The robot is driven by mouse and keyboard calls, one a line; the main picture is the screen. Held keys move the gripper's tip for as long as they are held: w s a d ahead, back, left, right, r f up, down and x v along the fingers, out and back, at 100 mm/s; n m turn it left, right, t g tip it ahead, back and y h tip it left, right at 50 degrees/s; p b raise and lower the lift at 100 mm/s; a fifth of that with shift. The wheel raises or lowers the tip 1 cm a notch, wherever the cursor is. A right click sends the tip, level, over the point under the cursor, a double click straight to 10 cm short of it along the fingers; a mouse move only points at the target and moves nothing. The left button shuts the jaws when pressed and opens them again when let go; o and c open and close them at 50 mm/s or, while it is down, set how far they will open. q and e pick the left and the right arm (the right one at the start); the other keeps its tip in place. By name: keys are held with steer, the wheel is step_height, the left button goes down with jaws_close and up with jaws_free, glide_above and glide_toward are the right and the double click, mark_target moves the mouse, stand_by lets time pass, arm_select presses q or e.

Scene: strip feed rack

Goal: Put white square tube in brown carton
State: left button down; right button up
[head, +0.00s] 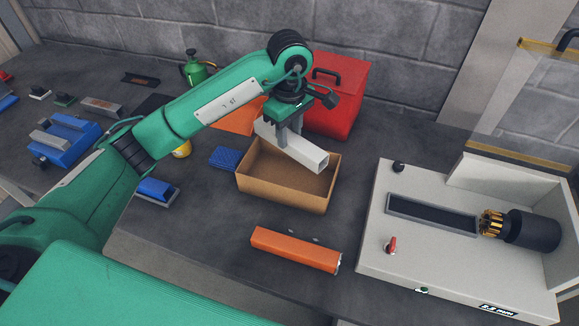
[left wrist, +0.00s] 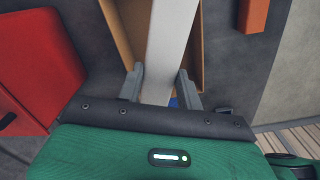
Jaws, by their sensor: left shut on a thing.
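The white square tube (head: 306,155) is held above the brown carton (head: 285,200), which is open at the top. My left gripper (head: 289,138) is shut on the tube. One open end of the tube points toward the front right, over the carton. In the left wrist view the tube (left wrist: 171,48) runs between the two fingers (left wrist: 160,84), and the carton (left wrist: 123,35) shows behind it. The tube's far end is partly hidden by the gripper in the head view. My right gripper is not in view.
A red box (head: 340,90) stands behind the carton. An orange bar (head: 295,250) lies in front of it. A blue sponge-like block (head: 225,157) lies left of it. A grey machine (head: 470,240) with a red knob stands at the right. Dark table shows bare around the orange bar.

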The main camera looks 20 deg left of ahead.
arm_select(q)
step_height(320, 180, down, 12)
steer(key=p, duration=0.2)
steer(key=shift+f+p, duration=0.15)
steer(key=shift+p, duration=0.2)
steer(key=shift+f, duration=0.25)
steer(key=shift+f+b, duration=0.2)
steer(key=shift+b, duration=0.15)
steer(key=c, duration=0.9)
jaws_free()
steer(key=shift+r, duration=0.1)
